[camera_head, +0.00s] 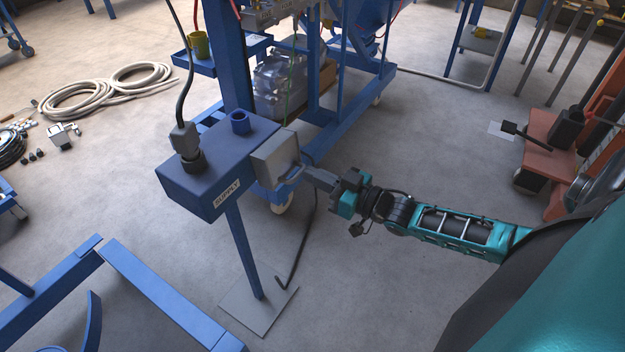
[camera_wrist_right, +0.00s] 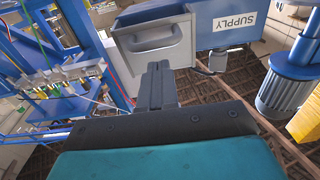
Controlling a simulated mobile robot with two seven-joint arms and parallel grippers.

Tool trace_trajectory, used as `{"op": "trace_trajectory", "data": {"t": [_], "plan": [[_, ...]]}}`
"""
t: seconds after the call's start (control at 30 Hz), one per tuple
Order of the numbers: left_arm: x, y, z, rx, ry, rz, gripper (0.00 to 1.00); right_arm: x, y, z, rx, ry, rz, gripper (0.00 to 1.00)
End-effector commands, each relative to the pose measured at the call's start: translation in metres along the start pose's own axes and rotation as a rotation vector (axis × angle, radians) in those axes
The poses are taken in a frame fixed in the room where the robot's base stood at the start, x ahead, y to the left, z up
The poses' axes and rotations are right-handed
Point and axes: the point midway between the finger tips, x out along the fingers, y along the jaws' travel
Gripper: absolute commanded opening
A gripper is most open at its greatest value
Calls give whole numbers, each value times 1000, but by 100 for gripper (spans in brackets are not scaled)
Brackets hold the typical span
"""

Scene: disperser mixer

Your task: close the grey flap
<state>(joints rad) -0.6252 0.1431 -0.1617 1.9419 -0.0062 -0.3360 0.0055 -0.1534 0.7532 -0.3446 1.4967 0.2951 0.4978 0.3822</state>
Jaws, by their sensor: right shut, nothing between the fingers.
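The grey flap (camera_head: 272,160) is at the right end of the blue box marked SUPPLY (camera_head: 215,165), which stands on a post. It has a looped handle and appears tilted out from the box. In the right wrist view the flap (camera_wrist_right: 150,62) and its handle show ahead of my fingers, with the SUPPLY label upside down. My right gripper (camera_head: 306,174) is shut and empty, its fingertips at or very near the handle side of the flap. I cannot tell whether they touch. It also shows in the wrist view (camera_wrist_right: 157,68). My left gripper is not in view.
A black plug and cable (camera_head: 184,140) and a blue socket (camera_head: 240,122) are on top of the box. The post stands on a grey floor plate (camera_head: 245,318). A blue wheeled frame (camera_head: 350,110) stands behind.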

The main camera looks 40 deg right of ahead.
Motion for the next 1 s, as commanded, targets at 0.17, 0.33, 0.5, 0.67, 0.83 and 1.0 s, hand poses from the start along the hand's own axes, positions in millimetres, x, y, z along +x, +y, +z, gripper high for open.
{"op": "trace_trajectory", "data": {"t": [0.17, 0.33, 0.5, 0.67, 0.83, 1.0], "plan": [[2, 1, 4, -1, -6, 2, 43, 9, 0, 9, -1, 2, -1, 0], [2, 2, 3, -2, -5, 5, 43, 10, 0, 10, -1, 1, 0, 0], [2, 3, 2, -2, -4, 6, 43, 10, 0, 10, -1, 1, 0, 0], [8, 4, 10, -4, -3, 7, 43, 11, 0, 17, 0, 23, 0, 0], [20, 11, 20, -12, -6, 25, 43, 16, 0, 28, -1, 99, -1, 0], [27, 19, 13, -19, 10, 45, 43, 19, 1, 32, -2, 158, -2, 0]]}}
